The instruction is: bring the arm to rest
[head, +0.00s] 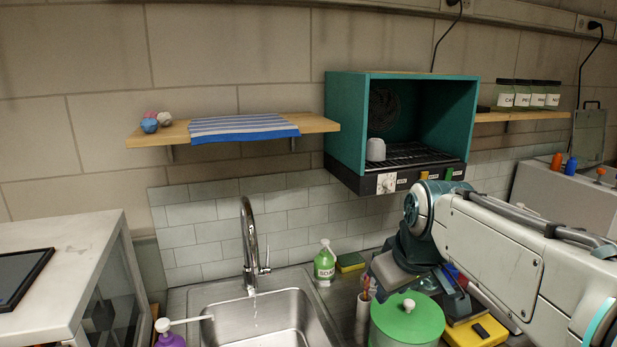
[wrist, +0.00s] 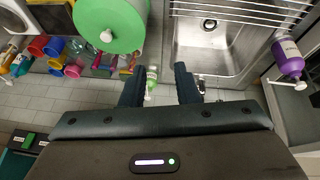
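My arm (head: 500,255) reaches in from the right side of the head view, its upper link slanting over the counter. My gripper (wrist: 161,72) shows in the wrist view with its two dark fingers apart and nothing held between them. A green soap bottle (wrist: 151,82) appears in the gap between the fingers, but it stands farther off on the counter. In the head view the same soap bottle (head: 325,263) is behind the sink, left of my arm.
The sink (head: 262,318) with its running tap (head: 250,245) lies left of my arm. A green-lidded container (head: 405,322) stands close below the arm. A teal open oven (head: 400,125) hangs above, beside a shelf (head: 235,132). A purple bottle (head: 169,335) is front left.

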